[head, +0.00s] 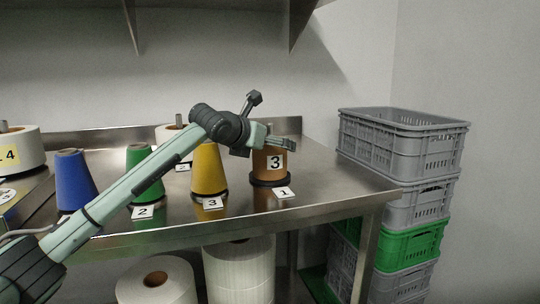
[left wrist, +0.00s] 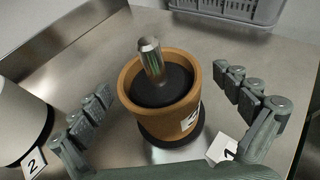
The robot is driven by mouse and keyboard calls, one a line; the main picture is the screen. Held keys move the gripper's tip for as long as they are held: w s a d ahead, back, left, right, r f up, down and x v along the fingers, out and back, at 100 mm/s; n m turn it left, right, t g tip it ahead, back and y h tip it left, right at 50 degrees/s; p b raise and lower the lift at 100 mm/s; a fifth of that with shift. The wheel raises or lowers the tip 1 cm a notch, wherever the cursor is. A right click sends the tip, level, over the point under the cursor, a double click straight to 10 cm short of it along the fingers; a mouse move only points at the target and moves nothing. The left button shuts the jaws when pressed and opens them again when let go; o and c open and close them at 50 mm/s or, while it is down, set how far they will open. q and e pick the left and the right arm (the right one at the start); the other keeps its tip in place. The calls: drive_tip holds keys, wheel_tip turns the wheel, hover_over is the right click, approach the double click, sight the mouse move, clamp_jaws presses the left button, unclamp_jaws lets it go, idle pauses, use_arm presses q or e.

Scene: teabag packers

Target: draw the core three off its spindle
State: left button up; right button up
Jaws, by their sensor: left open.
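Core three (head: 268,163) is a brown cylinder with a white "3" label, standing upright on a round dark base (head: 270,181) near the table's right end. In the left wrist view the brown core (left wrist: 130,85) is seen from above, with a dark inside and the metal spindle (left wrist: 151,60) standing up out of it. My left gripper (head: 272,120) is open above the core and partly hides its top. In the left wrist view its fingers are spread on both sides of the core, apart from it. My right gripper is not in view.
Yellow (head: 208,170), green (head: 146,172) and blue (head: 74,180) cones stand to the left, with number cards along the table (head: 335,190). White rolls stand farther left and behind. Stacked crates (head: 400,145) are beyond the table's right edge. The table right of the core is clear.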

use_arm(q)
drive_tip(key=shift+w+d+f, duration=0.15)
drive_tip(key=shift+w, duration=0.2)
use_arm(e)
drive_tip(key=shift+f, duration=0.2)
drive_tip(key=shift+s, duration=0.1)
use_arm(q)
drive_tip(key=c, duration=1.2)
drive_tip(key=shift+r, duration=0.55)
wheel_tip(320, 180, up, 9)
drive_tip(key=shift+f+b, duration=0.1)
drive_tip(key=shift+b, duration=0.35)
drive_tip(key=shift+r+p, duration=1.05)
drive_tip(key=shift+r, duration=1)
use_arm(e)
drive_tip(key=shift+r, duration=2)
